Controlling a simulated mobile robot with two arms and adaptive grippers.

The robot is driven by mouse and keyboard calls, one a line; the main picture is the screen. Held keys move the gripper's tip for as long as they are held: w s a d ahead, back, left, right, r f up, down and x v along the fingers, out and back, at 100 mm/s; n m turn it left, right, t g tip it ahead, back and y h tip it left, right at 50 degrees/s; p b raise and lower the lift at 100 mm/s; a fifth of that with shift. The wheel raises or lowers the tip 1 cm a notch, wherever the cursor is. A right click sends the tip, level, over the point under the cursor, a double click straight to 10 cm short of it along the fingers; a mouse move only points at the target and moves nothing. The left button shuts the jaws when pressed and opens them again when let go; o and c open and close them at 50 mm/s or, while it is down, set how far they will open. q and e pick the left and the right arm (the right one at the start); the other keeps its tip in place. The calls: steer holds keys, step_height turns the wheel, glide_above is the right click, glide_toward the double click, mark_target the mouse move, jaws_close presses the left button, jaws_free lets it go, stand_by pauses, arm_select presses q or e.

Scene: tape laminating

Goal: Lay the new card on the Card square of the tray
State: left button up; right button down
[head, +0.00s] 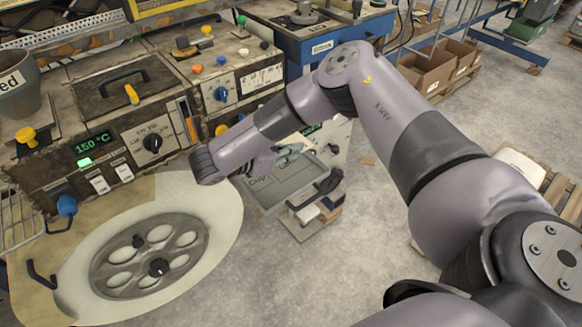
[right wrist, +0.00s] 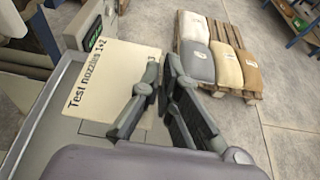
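The grey tray (head: 285,187) stands below my right forearm in the head view, and lettering starting "Cup" shows on it. The arm covers its far left part, and I cannot make out the Card square. My right gripper (right wrist: 162,72) shows in the right wrist view, its dark fingertips close together with a narrow gap. A beige panel (right wrist: 112,82) lettered "Test nozzles 1+2" lies behind the left finger. My left gripper is out of view.
A machine with a 150 °C display (head: 93,144) stands at the left, above a round plate (head: 150,258) with several holes. A blue bench (head: 330,38) is at the back. Sacks (right wrist: 213,62) lie on a pallet. Grey floor is free around it.

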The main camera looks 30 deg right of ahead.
mark_target(291, 176)
step_height(291, 176, down, 3)
steer(key=shift+f, duration=0.1)
step_height(291, 176, down, 2)
steer(key=shift+f+b, duration=0.15)
steer(key=shift+b, duration=0.35)
steer(key=shift+f, duration=0.4)
steer(key=shift+f, duration=0.2)
steer(key=c, duration=1.8)
jaws_free()
steer(key=shift+r, duration=0.1)
